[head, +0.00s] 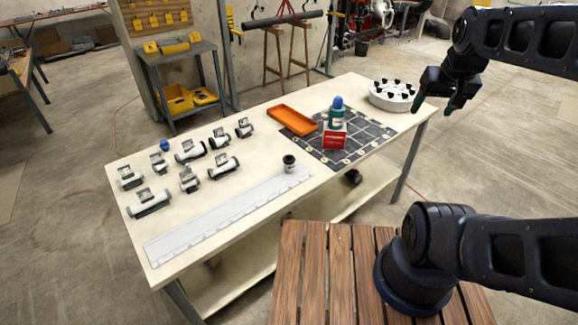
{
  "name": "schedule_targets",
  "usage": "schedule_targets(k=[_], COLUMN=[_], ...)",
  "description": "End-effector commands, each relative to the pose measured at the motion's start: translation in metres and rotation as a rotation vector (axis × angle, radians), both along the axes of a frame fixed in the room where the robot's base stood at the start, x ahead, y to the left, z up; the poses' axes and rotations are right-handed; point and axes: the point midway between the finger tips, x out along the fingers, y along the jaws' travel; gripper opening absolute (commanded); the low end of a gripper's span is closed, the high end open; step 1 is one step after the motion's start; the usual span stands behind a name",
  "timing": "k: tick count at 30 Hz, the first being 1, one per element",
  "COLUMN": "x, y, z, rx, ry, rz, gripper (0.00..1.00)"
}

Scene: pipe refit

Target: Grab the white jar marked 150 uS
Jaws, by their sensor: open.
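A small jar-like item (289,163), dark on top with a pale lower part, stands on the workbench (228,225) beside the far end of a long white ruled strip. It is too small for me to read any marking, so I cannot tell if it is the jar marked 150 uS. My gripper (434,105) is at the upper right, fingers pointing down, open and empty. It is beyond the bench's right end, near a round white holder (393,103) with several black-topped pieces, and well apart from the small jar.
An orange tray (292,121) lies behind. The white strip (225,215) runs along the front edge. Several pipe fittings (190,150) fill the left.

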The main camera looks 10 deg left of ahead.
Motion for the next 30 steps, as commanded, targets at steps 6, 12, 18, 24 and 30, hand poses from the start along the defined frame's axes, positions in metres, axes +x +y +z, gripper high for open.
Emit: schedule_targets(k=[6, 12, 18, 24, 30], x=[0.028, 0.070, 0.108, 0.142, 0.170], y=[0.015, 0.043, 0.077, 0.118, 0.164], z=[-0.003, -0.013, -0.030, -0.054, -0.085], rx=[-0.032, -0.081, -0.127, -0.168, -0.204], ry=[0.034, 0.079, 0.122, 0.161, 0.196], rz=[0.107, 0.275, 0.445, 0.617, 0.792], gripper=[0.66, 0.66, 0.66, 0.66, 0.66])
